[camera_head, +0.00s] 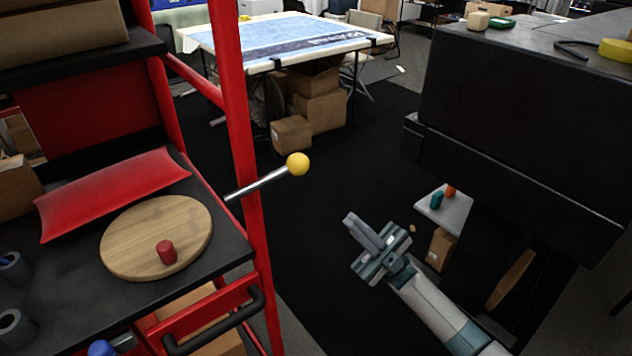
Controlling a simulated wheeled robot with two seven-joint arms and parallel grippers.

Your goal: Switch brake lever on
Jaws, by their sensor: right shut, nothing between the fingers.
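The brake lever (258,185) is a thin metal rod with a yellow ball knob (298,164) at its end. It sticks out to the right from the red upright post of the rack and tilts upward toward the knob. My right gripper (359,230) is shut and empty. It is to the right of the knob and lower in the picture, apart from it, with its fingers pointing up and left. My left gripper does not show.
The red rack (247,150) at left carries a wooden round board (130,235) with a red cylinder (166,252) on it. A black handle (225,322) juts out below. A large black cabinet (530,120) stands at right. Dark floor lies clear between.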

